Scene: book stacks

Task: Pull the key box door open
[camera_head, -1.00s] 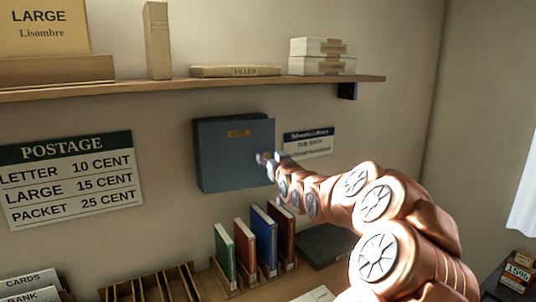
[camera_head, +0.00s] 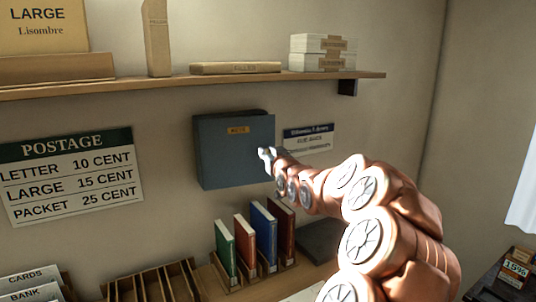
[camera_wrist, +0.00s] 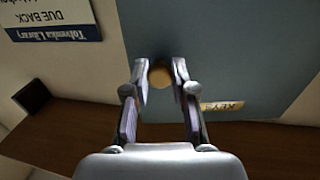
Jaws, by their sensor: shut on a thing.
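The key box (camera_head: 222,152) is a blue-grey box on the wall below the shelf, with a small orange label on its door. My gripper (camera_head: 267,156) is at the right edge of the door. In the wrist view, a round brass-coloured knob (camera_wrist: 160,75) on the door (camera_wrist: 225,50) sits between my two fingers, which are shut on it. The door's KEYS label (camera_wrist: 222,106) shows upside down beside the right finger. I cannot tell clearly whether the door stands ajar.
A wooden shelf (camera_head: 200,88) with boxes runs above the key box. A due-back sign (camera_head: 309,138) hangs just right of it. Upright books (camera_head: 264,238) and a wooden rack (camera_head: 158,284) stand below on the desk. A postage sign (camera_head: 70,175) hangs at left.

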